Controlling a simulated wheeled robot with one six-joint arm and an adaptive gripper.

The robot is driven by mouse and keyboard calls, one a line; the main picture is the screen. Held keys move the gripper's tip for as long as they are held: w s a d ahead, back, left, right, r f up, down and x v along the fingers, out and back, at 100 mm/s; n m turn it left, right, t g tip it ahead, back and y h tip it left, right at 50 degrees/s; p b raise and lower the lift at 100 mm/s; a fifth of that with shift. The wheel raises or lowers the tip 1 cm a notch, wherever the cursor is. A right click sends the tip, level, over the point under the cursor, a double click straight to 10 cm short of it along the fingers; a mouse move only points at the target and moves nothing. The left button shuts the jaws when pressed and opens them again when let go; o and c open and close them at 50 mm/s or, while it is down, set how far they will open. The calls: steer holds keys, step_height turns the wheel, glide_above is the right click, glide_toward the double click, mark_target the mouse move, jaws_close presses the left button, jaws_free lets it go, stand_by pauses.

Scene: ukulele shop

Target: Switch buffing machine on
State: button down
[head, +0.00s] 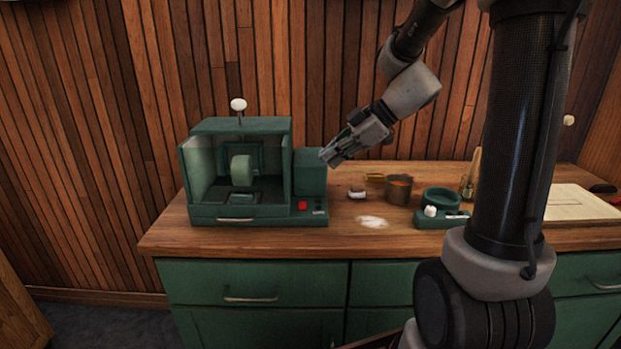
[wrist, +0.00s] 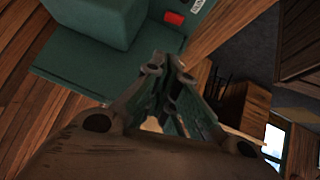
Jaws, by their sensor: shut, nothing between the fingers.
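The green buffing machine (head: 240,170) stands at the left end of the wooden counter. It has an open-fronted cabinet with a pale green wheel (head: 241,168) inside. A white-knobbed lever (head: 238,106) stands upright on its top. A red button (head: 303,206) is on the front of its base, at the lower right; it also shows in the wrist view (wrist: 173,18). My gripper (head: 328,158) is shut and empty. It is in the air by the machine's right side box, above the level of the red button and apart from it.
On the counter to the right are a copper-coloured pot (head: 399,190), a small brush-like item (head: 357,192), a white powder patch (head: 372,222) and a green holder (head: 441,207). A pale board (head: 578,203) lies farther right. The counter front before the machine is clear.

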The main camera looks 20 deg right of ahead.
glide_above(305, 204)
steer(key=s, duration=0.1)
step_height(305, 204, down, 7)
steer(key=shift+r, duration=0.2)
steer(key=f, duration=0.3)
steer(key=shift+w+f, duration=0.2)
steer(key=shift+w, duration=0.15)
steer(key=shift+w+f, duration=0.1)
steer(key=shift+f, duration=0.35)
